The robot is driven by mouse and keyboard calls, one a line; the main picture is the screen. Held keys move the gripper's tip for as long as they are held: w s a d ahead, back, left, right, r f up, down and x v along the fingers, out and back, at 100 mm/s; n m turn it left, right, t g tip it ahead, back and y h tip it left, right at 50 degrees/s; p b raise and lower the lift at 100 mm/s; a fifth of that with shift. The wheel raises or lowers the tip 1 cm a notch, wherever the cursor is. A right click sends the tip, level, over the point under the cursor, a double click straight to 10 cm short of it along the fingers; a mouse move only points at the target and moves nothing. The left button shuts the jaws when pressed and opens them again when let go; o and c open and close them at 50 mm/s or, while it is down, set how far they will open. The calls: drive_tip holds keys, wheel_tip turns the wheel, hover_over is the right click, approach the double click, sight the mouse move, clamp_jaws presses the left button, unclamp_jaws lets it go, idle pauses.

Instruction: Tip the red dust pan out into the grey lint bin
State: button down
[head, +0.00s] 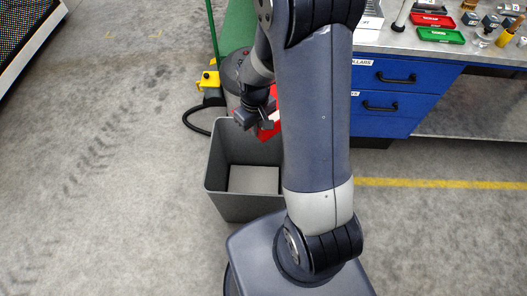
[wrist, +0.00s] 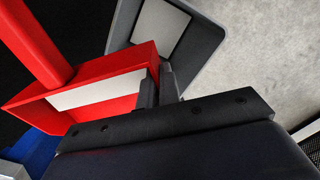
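The red dust pan (wrist: 130,62) fills the left of the wrist view, with a long red bar (wrist: 32,45) and a pale strip along it. My gripper (wrist: 160,84) is shut on the pan's right-hand edge. In the head view my gripper (head: 262,118) holds the pan (head: 271,127) above the far rim of the grey lint bin; my arm hides much of the pan. The bin (head: 222,202) is open-topped and stands on the floor, with a lighter grey patch at its bottom. The bin (wrist: 208,42) also shows beyond the fingers in the wrist view. I cannot tell what the pan contains.
A blue-drawered bench (head: 385,75) with tools on top stands at the back right. A green cylinder (head: 238,28) and a yellow part (head: 209,79) with a black hose are behind the bin. The floor to the left is clear.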

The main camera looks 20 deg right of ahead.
drive_tip(key=s+f+n+b, duration=0.2)
drive_tip(key=s+f+n, duration=0.1)
drive_tip(key=s+f, duration=0.15)
drive_tip(key=w+a+r+g+h+p, duration=0.1)
drive_tip(key=w+a+g+h+p, duration=0.3)
drive_tip(key=g, duration=0.4)
drive_tip(key=shift+w+a+h+p, duration=0.3)
drive_tip(key=shift+w+h+p, duration=0.5)
drive_tip(key=shift+h, duration=0.2)
idle(0.8)
